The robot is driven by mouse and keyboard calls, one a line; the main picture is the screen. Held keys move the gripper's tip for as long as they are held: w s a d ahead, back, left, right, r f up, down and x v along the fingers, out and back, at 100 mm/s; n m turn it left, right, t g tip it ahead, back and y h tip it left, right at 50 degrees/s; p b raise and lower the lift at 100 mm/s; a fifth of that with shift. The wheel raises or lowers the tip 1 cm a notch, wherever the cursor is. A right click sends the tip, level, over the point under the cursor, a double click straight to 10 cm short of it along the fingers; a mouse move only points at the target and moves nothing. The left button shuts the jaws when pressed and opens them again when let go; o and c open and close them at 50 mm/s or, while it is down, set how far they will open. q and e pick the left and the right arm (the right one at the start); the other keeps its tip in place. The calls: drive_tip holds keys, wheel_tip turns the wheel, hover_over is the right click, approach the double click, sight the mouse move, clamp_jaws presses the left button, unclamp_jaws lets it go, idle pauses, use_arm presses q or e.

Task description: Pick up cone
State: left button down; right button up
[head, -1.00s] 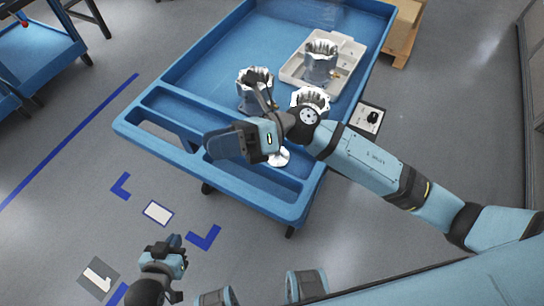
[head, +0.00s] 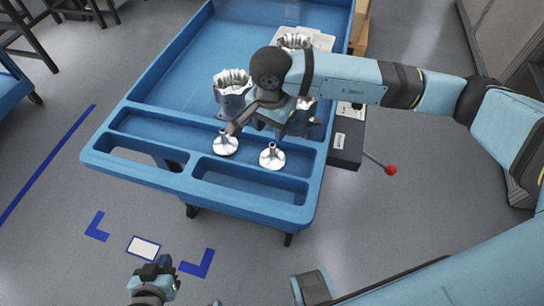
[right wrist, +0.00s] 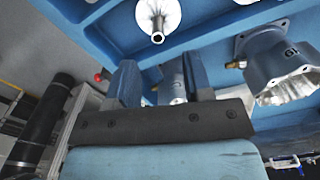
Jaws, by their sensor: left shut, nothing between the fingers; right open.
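Two silver cones, each with a round flared base and a thin upright stem, stand in the cart's front tray: the left cone (head: 225,146) and the right cone (head: 271,158). In the right wrist view one cone (right wrist: 158,16) shows at the top, beyond the fingertips; part of another is cut off by the top edge. My right gripper (head: 234,127) is open and empty, close to the left cone's stem; I cannot tell if it touches. Its two fingers (right wrist: 160,78) show apart. My left gripper (head: 154,268) is shut and empty, low over the floor.
The blue cart (head: 150,85) has raised rims and front compartments. A machined housing (head: 232,90) stands behind the left cone; others are partly hidden by my right arm. One housing (right wrist: 278,62) shows at right in the wrist view. A dark box (head: 346,145) with a red-knobbed lever is on the cart's right.

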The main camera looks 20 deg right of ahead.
sight(273, 145)
wheel_tip(273, 145, down, 4)
wheel_tip(273, 145, down, 5)
drive_tip(key=shift+s+d+f+p, duration=0.1)
drive_tip(key=shift+p, duration=0.2)
clamp_jaws()
